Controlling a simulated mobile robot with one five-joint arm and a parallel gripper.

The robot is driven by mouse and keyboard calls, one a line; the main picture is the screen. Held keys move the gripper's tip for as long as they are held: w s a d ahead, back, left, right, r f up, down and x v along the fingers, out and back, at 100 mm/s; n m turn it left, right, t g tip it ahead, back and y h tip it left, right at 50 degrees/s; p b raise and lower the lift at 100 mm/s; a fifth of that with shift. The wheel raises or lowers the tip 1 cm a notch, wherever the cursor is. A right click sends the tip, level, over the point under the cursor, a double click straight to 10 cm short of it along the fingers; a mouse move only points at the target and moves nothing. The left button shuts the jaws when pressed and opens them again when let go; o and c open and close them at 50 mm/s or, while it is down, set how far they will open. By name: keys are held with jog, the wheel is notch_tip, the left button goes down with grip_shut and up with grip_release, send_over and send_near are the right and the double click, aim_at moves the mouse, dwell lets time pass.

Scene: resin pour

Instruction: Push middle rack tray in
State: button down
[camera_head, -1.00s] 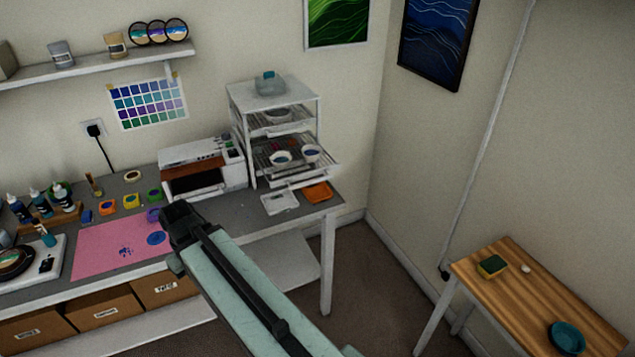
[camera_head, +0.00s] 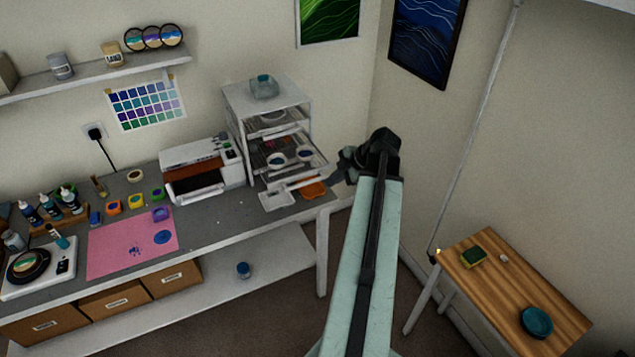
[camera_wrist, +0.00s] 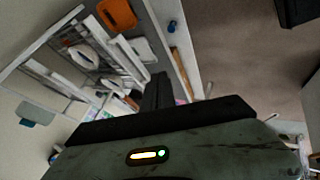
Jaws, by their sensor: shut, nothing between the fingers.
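The white rack (camera_head: 266,97) stands at the right end of the workbench. My gripper (camera_head: 338,174) is shut and empty, just right of the tray's front edge. Whether it touches the tray I cannot tell.
A white dish (camera_head: 276,200) and an orange tray (camera_head: 314,188) lie on the bench below the rack. A printer-like machine (camera_head: 200,168) stands left of the rack. A glass jar (camera_head: 264,88) sits on top. A wooden side table (camera_head: 510,287) stands at right.

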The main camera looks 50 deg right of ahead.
aim_at(288, 156)
jog(key=w+f+b, duration=0.7)
jog(key=w, duration=0.2)
jog(key=shift+w+f, duration=0.15)
jog(key=shift+f, duration=0.15)
jog(key=shift+a, duration=0.1)
jog(key=w+d, duration=0.2)
jog(key=w, duration=0.4)
jog(key=w+d, duration=0.3)
jog(key=w, duration=0.3)
jog(key=w+d, duration=0.2)
jog(key=w, duration=0.4)
jog(key=shift+w+d, duration=0.25)
jog(key=shift+d, duration=0.15)
jog(key=shift+w+d, duration=0.1)
jog(key=shift+w, duration=0.2)
jog(key=shift+w+r, duration=0.1)
jog(key=shift+r, duration=0.05)
